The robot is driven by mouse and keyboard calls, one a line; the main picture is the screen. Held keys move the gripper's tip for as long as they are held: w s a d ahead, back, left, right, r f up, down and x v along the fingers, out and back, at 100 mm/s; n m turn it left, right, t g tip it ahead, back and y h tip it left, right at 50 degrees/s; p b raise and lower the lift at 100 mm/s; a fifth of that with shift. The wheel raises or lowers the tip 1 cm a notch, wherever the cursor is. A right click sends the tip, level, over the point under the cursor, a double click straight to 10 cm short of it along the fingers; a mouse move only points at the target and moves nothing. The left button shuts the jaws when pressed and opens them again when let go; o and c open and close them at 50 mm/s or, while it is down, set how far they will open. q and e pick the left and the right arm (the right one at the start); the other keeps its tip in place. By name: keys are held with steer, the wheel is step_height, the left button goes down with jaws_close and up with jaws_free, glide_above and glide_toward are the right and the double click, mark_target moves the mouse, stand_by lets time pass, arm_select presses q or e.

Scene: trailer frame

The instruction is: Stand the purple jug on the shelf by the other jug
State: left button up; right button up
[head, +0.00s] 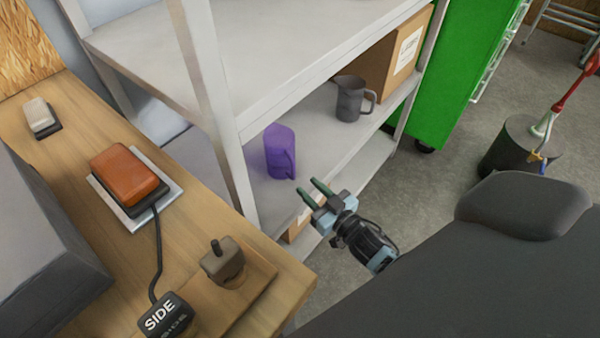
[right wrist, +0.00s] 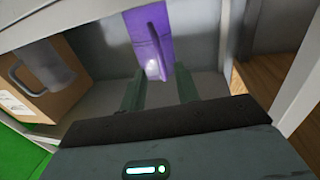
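My left gripper is not in view.
A cardboard box (head: 398,58) stands at the shelf's right end. Shelf posts (head: 215,110) and the upper shelf (head: 250,50) bound the space. A wooden bench (head: 95,125) with an orange-red light is at left. Shelf surface between the jugs is clear.

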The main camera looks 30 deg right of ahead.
steer(key=s, duration=0.4)
steer(key=shift+s+d, duration=0.3)
steer(key=shift+d, duration=0.05)
steer(key=shift+s, duration=0.1)
steer(key=s+a+f+g, duration=0.2)
steer(key=s+f+g, duration=0.1)
steer(key=s, duration=0.8)
steer(key=s+a+f+g, duration=0.3)
steer(key=s+f+g, duration=0.1)
steer(key=s, duration=0.8)
steer(key=s+a+f+g, duration=0.3)
steer(key=s+g, duration=0.1)
steer(key=s, duration=0.8)
steer(key=shift+f+g+h, duration=0.15)
steer(key=shift+g+h, duration=0.15)
